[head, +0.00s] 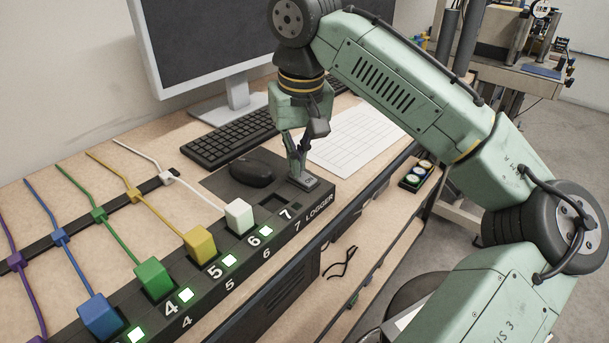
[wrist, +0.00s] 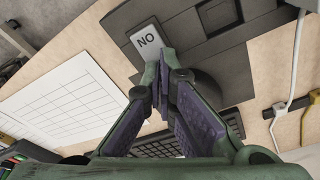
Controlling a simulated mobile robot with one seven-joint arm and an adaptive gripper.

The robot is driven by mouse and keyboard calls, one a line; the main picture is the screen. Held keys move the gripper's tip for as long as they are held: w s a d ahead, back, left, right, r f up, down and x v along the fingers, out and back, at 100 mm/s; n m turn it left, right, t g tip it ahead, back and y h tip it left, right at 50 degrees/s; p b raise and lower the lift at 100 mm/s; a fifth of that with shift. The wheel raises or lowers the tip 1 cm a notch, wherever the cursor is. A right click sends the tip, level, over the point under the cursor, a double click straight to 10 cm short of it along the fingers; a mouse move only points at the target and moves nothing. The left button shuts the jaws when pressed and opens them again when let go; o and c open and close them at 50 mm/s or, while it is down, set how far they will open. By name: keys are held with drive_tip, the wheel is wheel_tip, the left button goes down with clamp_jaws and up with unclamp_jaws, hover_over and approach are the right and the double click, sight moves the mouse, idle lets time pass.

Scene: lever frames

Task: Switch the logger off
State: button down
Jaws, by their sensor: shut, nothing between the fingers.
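The logger's grey switch plate (head: 310,183) sits at the far end of the dark strip, by the LOGGER label (head: 320,213). It reads ON in the head view; in the wrist view the plate (wrist: 148,40) shows the letters upside down. My gripper (head: 298,176) is shut and empty, pointing down with its fingertips at the plate's left edge. In the wrist view my fingertips (wrist: 164,88) overlap the plate's near corner. Whether they touch it I cannot tell.
White (head: 239,215), yellow (head: 200,244), green (head: 154,278) and blue (head: 99,315) plugs with cables stand along the strip, beside lit indicators. The square by number 7 is dark. A mouse (head: 251,170), keyboard (head: 225,140) and monitor (head: 205,40) are behind.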

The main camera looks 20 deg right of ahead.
drive_tip(key=shift+f, duration=0.45)
drive_tip(key=shift+r, duration=0.1)
drive_tip(key=shift+r+p, duration=2.9)
drive_tip(key=shift+r, duration=0.5)
